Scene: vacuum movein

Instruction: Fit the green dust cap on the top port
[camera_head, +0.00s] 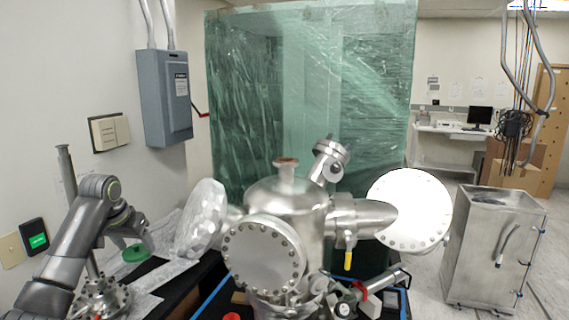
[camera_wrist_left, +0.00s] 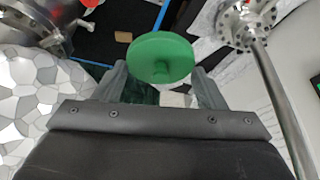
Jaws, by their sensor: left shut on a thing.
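The green dust cap (camera_head: 135,252) is a round disc at the left in the head view. In the left wrist view the cap (camera_wrist_left: 160,58) sits between my finger tips, with a small knob on its face. My left gripper (camera_head: 134,234) is shut on the cap, left of the steel chamber (camera_head: 290,195) and lower than its top. The top port (camera_head: 286,163) is a short upright neck with a reddish-brown upper face, on the chamber's domed top. Nothing covers it, and the cap is well apart from it. My right gripper does not show.
A foil-wrapped round part (camera_head: 202,218) stands between the cap and the chamber. An angled port (camera_head: 331,160) rises right of the top port. A flanged steel post (camera_wrist_left: 248,20) stands near my left gripper. Space above the top port is clear, with green plastic sheeting (camera_head: 310,90) behind.

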